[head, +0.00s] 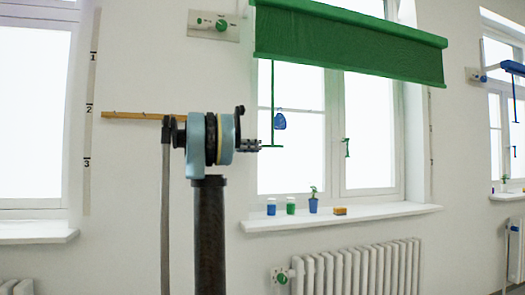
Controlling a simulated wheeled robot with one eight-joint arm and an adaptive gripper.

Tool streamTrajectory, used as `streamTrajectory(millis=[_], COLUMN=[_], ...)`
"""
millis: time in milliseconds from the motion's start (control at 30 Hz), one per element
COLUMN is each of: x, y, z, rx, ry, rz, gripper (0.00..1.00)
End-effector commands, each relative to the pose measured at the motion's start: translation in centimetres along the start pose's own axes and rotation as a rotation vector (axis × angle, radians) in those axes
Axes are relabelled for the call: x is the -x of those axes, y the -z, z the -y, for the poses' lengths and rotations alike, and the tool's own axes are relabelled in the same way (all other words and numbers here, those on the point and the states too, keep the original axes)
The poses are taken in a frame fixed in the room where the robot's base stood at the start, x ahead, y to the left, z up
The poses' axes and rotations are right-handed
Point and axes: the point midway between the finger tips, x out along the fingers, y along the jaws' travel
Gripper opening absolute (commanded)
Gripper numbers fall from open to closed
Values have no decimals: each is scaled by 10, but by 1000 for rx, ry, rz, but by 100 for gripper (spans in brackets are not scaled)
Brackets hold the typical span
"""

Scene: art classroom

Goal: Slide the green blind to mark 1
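The green blind (345,45) is partly lowered over the upper part of the middle window. My gripper (258,147) is at the left end of that bar, seen side-on and small. The two meet in the picture, but I cannot tell whether the fingers are closed on the bar. A vertical scale (91,130) on the wall at left carries marks 1 (93,57), 2 (90,107) and 3 (87,162), with 1 at the top.
A white sill (340,216) below holds a blue jar (271,207), a green jar (291,205), a potted plant (313,203) and a sponge (340,211). A radiator (360,268) stands underneath. A blue item (280,121) hangs near the cord.

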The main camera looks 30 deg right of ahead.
Motion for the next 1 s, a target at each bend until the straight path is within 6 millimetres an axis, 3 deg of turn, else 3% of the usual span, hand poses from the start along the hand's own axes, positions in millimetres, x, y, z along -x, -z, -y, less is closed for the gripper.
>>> streamTrajectory(millis=[233, 800, 933, 1000], x=[21, 23, 26, 30], y=[0, -1, -17, -35], z=[1, 0, -9, -19], rx=[0, 3, 40, 85], ry=[1, 3, 24, 49], rz=[0, 3, 41, 86], gripper=[33, 33, 33, 33])
